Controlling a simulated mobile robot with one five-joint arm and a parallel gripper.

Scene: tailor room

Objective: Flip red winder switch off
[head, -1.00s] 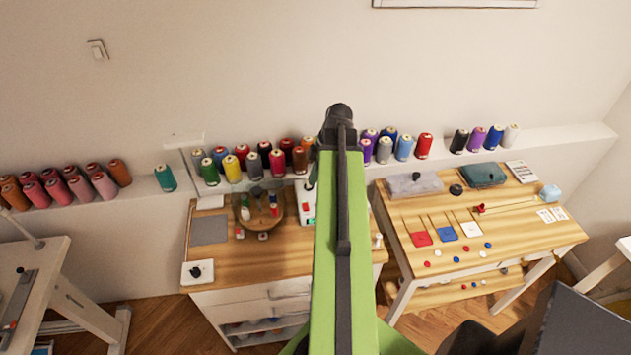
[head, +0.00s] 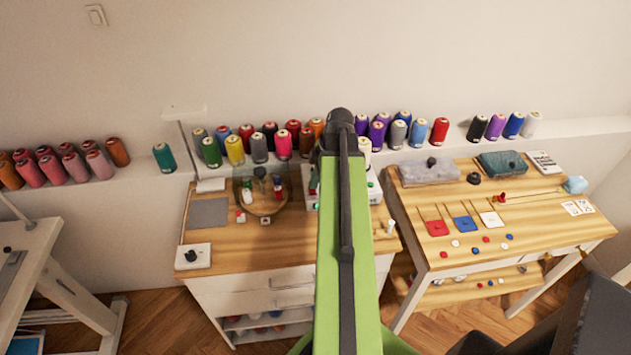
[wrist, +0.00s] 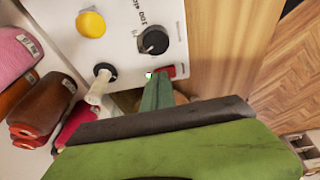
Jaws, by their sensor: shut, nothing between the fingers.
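In the wrist view a white winder panel (wrist: 122,60) fills the upper middle. It has a red switch (wrist: 168,72), a small green light (wrist: 149,75), a black knob (wrist: 153,40) and a yellow button (wrist: 91,23). My gripper (wrist: 158,78) is shut and empty, its green tip at the red switch's near left edge, overlapping it in the picture. I cannot tell whether they touch, or which way the switch is tipped.
A white-handled black post (wrist: 97,90) and thread cones (wrist: 35,95) stand left of my gripper. Wooden tabletop (wrist: 215,45) is clear to the right. In the head view a round wooden tray (head: 262,208) stands left of my arm; a second table (head: 440,255) stands right.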

